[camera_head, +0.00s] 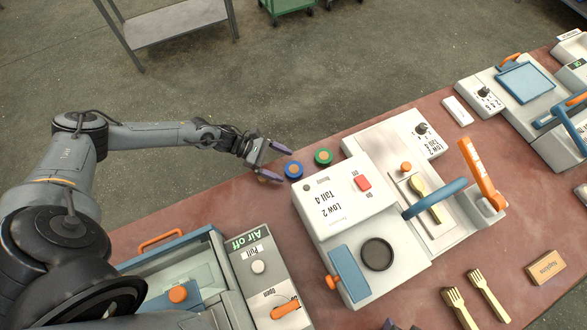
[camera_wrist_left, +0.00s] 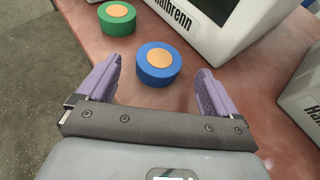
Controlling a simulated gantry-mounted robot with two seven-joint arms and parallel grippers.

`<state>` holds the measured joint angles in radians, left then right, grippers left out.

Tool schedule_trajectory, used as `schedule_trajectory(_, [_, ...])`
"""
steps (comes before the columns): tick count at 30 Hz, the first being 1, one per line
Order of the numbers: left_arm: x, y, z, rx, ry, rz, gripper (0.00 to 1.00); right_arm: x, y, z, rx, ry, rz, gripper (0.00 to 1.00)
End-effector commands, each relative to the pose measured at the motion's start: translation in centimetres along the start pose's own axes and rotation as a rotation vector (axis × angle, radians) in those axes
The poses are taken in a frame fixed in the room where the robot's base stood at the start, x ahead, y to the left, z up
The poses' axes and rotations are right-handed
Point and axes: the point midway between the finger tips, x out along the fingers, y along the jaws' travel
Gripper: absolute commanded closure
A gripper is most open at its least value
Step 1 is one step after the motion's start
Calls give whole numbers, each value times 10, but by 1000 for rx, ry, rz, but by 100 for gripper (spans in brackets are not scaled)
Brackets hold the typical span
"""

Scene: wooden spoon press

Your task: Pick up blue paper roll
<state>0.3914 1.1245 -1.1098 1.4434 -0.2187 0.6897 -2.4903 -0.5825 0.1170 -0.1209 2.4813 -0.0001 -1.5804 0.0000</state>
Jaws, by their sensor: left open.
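The blue paper roll (camera_head: 293,170) has a tan centre and stands on the table near its far edge. In the left wrist view the blue roll (camera_wrist_left: 158,64) lies just ahead of the fingertips, about midway between them. My left gripper (camera_head: 272,163) is open and empty, with its purple fingers beside the roll on its left. In the left wrist view the open fingers of my left gripper (camera_wrist_left: 158,75) point toward the roll. My right gripper cannot be made out in these views.
A green paper roll (camera_head: 323,157) stands just right of the blue one. A white press machine (camera_head: 345,195) stands close in front of the rolls. A machine with an "Air off" panel (camera_head: 250,250) is at lower left. Forks (camera_head: 487,292) and a napkin box (camera_head: 545,267) lie at right.

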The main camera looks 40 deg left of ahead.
Motion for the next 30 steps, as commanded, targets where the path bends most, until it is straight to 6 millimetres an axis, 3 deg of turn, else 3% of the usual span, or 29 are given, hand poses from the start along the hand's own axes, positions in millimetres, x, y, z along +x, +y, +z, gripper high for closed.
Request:
schedule_trajectory(7, [29,1,3,-1,-2,0,7,-3,2,-2,-6,1,6,43])
schedule_trajectory(17, [32,1,2,-1,0,0,8,-3,2,-2,-6,1,7,43])
schedule_trajectory(28, [32,1,2,-1,-1,0,65,-3,1,-2,0,1,2,43])
schedule_trajectory(30, [32,1,2,0,-1,0,67,-3,1,-2,1,2,1,43])
